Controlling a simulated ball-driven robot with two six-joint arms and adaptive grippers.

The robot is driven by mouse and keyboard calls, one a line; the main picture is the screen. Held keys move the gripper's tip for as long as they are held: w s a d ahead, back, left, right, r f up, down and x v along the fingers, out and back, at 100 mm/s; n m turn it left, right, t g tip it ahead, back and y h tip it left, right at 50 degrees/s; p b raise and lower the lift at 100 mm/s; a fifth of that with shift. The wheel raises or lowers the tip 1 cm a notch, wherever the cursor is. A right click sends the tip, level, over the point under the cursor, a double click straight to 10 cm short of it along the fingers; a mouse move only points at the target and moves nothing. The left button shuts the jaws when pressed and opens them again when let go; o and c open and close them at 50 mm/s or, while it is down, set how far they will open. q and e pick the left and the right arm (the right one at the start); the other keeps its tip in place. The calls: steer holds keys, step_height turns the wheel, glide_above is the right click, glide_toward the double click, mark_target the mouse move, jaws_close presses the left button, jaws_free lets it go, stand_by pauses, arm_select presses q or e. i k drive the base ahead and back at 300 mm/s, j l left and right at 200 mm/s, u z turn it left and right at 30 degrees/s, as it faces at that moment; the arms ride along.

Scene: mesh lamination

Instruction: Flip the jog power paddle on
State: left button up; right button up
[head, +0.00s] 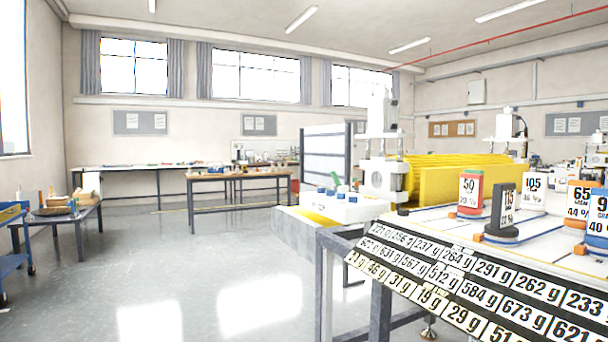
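No jog power paddle can be made out for certain at this distance. A white unit (338,207) with blue knobs (325,192) and a small green part (336,180) stands beyond the right bench; its controls are too small to read. Behind it rises a white machine column (384,178) with a round fitting, beside yellow ribbed panels (458,185). Neither of my grippers is in view.
A bench (425,222) at right front carries number cards (471,192) on stands and gram labels along its sloped front. A worktable (235,177) stands mid-room, a small table (62,216) and blue cart (10,240) at left. The grey floor (200,265) between is clear.

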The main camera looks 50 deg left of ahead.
mark_target(334, 177)
steer(key=u, duration=1.5)
steer(key=i+j+u, duration=0.15)
steer(key=i+j, duration=0.3)
steer(key=i+j+u, duration=0.1)
steer(key=i+j, duration=0.25)
steer(key=i, duration=0.2)
steer(key=i+j+u, duration=0.15)
steer(key=i+j, duration=0.2)
steer(key=i, duration=0.15)
